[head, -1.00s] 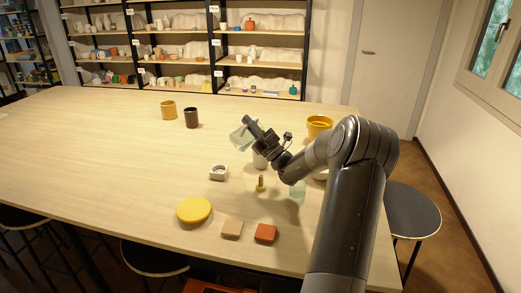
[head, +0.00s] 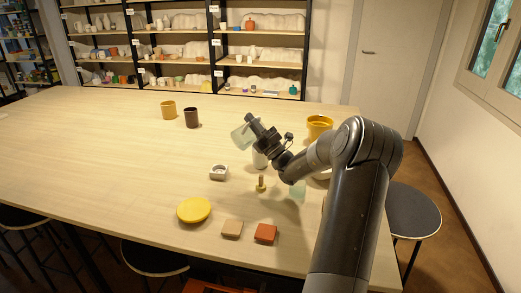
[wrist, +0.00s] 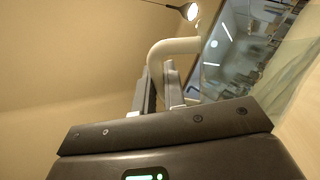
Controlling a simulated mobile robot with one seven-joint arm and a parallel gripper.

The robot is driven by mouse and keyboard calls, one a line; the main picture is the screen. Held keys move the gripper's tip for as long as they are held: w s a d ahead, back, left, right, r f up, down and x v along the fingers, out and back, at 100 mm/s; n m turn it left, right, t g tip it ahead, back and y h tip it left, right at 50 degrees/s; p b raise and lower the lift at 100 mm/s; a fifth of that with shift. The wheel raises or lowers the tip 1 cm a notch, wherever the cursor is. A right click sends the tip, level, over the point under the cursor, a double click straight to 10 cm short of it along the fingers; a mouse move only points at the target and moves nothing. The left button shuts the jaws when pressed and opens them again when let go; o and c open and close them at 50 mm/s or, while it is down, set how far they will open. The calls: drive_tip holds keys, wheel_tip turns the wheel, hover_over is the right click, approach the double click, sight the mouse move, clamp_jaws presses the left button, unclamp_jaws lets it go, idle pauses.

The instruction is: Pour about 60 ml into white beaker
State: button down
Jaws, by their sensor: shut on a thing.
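My gripper (head: 256,125) is shut on the handle of a clear jug (head: 241,138) and holds it above the table, tilted. The wrist view shows the pale curved handle (wrist: 172,46) between my fingers (wrist: 160,92) and the see-through jug wall (wrist: 240,50) at the right. A white beaker (head: 259,161) stands on the table below my gripper, close to the right of the jug. My gripper partly hides its top. I cannot tell the liquid level in either, and no stream shows.
Near the beaker are a small whitish dish (head: 219,172), a brass-coloured piece (head: 261,185) and a pale green glass (head: 298,191). A yellow pot (head: 319,123) stands behind my arm. A yellow disc (head: 194,210) and two tiles lie in front. The table's left is clear.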

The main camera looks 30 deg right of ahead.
sight(243, 140)
drive_tip(key=shift+d+r+m, duration=0.15)
drive_tip(key=shift+d+m, duration=0.05)
drive_tip(key=shift+m, duration=0.2)
drive_tip(key=shift+a, duration=0.1)
drive_tip(key=a+n+g+y, duration=0.1)
drive_tip(key=n, duration=0.1)
drive_tip(key=a+f+n+g+y, duration=0.1)
drive_tip(key=n+y, duration=0.1)
drive_tip(key=n, duration=0.1)
drive_tip(key=a+n+g+y, duration=0.1)
drive_tip(key=n+g, duration=0.1)
drive_tip(key=shift+s+f+n+y, duration=0.2)
drive_tip(key=shift+s+n+y, duration=0.1)
drive_tip(key=shift+y, duration=0.1)
drive_tip(key=shift+w+a+f+n+g+y, duration=0.1)
drive_tip(key=shift+a+f+n+g+y, duration=0.2)
drive_tip(key=shift+f+n+g, duration=0.45)
drive_tip(key=shift+w+a+f+n+g+y, duration=0.15)
drive_tip(key=shift+f+n+g+y, duration=0.3)
drive_tip(key=shift+n, duration=0.6)
drive_tip(key=shift+r, duration=0.1)
drive_tip(key=a+f+n+g+h, duration=0.2)
drive_tip(key=a+f+n+g, duration=0.4)
drive_tip(key=f+n, duration=0.3)
drive_tip(key=shift+w+f+g+b, duration=0.35)
drive_tip(key=shift+w+f+g, duration=0.05)
drive_tip(key=shift+f, duration=0.05)
drive_tip(key=shift+a, duration=0.15)
idle(1.4)
